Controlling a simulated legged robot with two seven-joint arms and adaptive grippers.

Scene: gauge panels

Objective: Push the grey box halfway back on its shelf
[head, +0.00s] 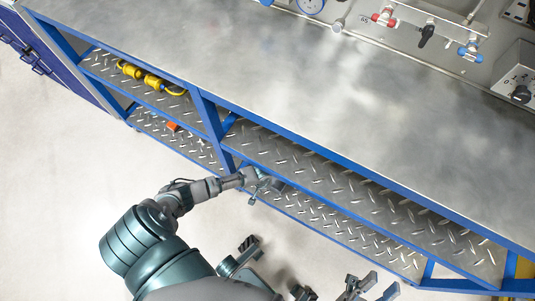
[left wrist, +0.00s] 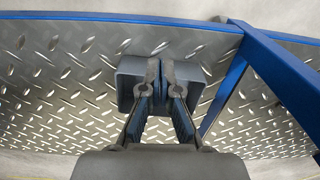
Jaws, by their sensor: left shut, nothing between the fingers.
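The grey box (left wrist: 199,78) is a dark grey block on a metal tread-plate shelf (left wrist: 65,85) in the left wrist view. My left gripper (left wrist: 162,68) is shut and empty, with its fingertips in front of the box and covering its middle. I cannot tell whether they touch it. In the head view my left gripper (head: 264,185) reaches the shelf's open side, next to a small dark part of the box (head: 279,186).
A blue post with a slanted brace (left wrist: 237,75) stands just right of the box in the left wrist view. The worktop (head: 300,80) overhangs the shelves. Yellow items (head: 150,80) lie on the left shelf. The shelf right of my left gripper looks bare.

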